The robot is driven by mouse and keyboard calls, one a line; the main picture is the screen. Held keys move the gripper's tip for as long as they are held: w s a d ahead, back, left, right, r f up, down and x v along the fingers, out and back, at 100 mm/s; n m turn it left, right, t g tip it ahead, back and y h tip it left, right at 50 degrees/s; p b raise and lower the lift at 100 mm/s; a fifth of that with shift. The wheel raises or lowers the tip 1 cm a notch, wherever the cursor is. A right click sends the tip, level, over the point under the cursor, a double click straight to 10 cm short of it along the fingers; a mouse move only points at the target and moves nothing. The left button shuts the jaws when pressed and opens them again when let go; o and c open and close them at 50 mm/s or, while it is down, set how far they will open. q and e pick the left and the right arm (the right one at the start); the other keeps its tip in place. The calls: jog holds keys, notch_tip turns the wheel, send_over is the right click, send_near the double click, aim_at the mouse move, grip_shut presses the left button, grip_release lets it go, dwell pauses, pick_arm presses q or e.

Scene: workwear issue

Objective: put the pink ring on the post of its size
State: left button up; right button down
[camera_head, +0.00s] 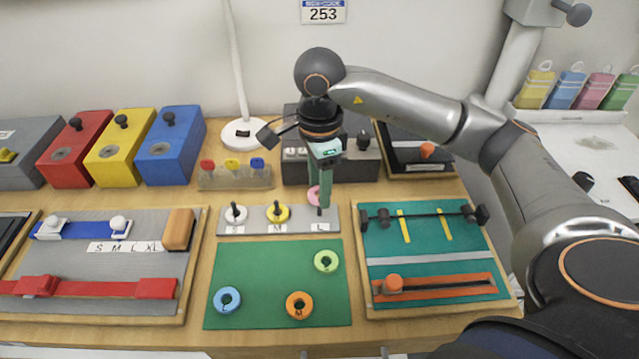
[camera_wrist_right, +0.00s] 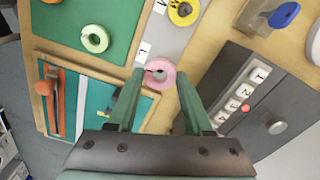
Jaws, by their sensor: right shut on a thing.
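My right gripper (camera_head: 319,196) is shut on the pink ring (camera_head: 313,193), over the L end of the grey post board (camera_head: 295,227). In the right wrist view the pink ring (camera_wrist_right: 168,82) sits between the two fingertips (camera_wrist_right: 161,73). Something dark shows in its hole; I cannot tell whether the ring is around the L post, which the fingers mostly hide. A white ring (camera_head: 236,213) is on the S post and a yellow ring (camera_head: 277,213) on the M post. My left gripper is not in view.
A green mat (camera_head: 270,270) in front holds a blue ring (camera_head: 227,300), an orange ring (camera_head: 299,305) and a light-green ring (camera_head: 326,261). A teal slider board (camera_head: 425,240) is on the right. A dark grey box (camera_head: 295,172) stands close behind the gripper.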

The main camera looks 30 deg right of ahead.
jog(key=shift+f+b, duration=0.7)
jog(key=shift+f, duration=0.05)
dwell(0.8)
jog(key=shift+c, duration=1.1)
grip_release()
jog(key=shift+o, duration=0.3)
jog(key=shift+o, duration=0.8)
jog(key=shift+r, duration=0.15)
jog(key=shift+r+p, duration=2.35)
jog(key=shift+r, duration=1.05)
